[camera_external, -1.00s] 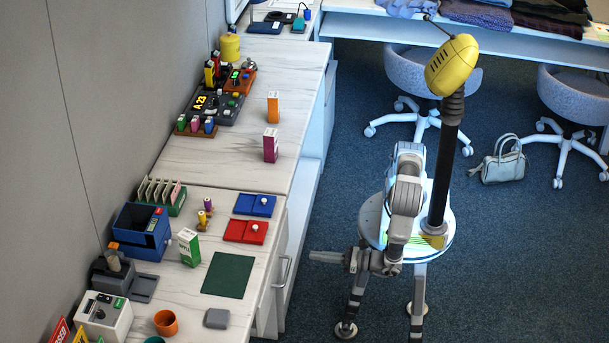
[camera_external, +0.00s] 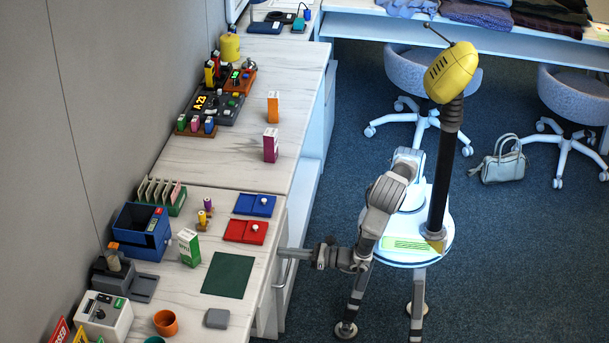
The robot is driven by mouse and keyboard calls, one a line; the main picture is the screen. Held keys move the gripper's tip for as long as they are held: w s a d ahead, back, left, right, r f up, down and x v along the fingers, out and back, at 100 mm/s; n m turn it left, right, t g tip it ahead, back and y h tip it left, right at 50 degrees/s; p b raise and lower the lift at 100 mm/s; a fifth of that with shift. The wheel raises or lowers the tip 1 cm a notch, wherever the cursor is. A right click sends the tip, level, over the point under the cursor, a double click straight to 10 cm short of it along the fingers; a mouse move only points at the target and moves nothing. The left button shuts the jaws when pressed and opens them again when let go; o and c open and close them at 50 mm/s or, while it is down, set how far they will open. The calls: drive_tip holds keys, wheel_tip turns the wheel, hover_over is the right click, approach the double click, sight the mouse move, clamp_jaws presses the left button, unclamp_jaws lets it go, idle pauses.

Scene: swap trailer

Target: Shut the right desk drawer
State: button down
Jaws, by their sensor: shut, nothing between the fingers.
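The near desk (camera_external: 215,315) has a white front on its right side. A drawer front (camera_external: 267,303) with a grey bar handle (camera_external: 288,272) shows there, below the desk top's edge. I cannot tell how far the drawer stands out. My gripper (camera_external: 284,252) is shut and empty. Its tip points left and is at the drawer front, by the upper part of the handle. I cannot tell whether it touches the front or the handle.
A green mat (camera_external: 228,275), a red tray (camera_external: 246,231) and a blue tray (camera_external: 255,205) lie on the near desk. A white office chair (camera_external: 415,85) and a light handbag (camera_external: 500,163) are behind me. The blue carpet (camera_external: 310,290) in front of the drawers is clear.

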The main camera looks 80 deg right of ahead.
sight(275, 250)
drive_tip(key=w, duration=0.3)
drive_tip(key=shift+w+p, duration=0.35)
drive_tip(key=shift+w+r, duration=0.1)
drive_tip(key=shift+w, duration=0.25)
drive_tip(key=s+p, duration=0.2)
drive_tip(key=s, duration=1.2)
drive_tip(key=shift+s, duration=0.35)
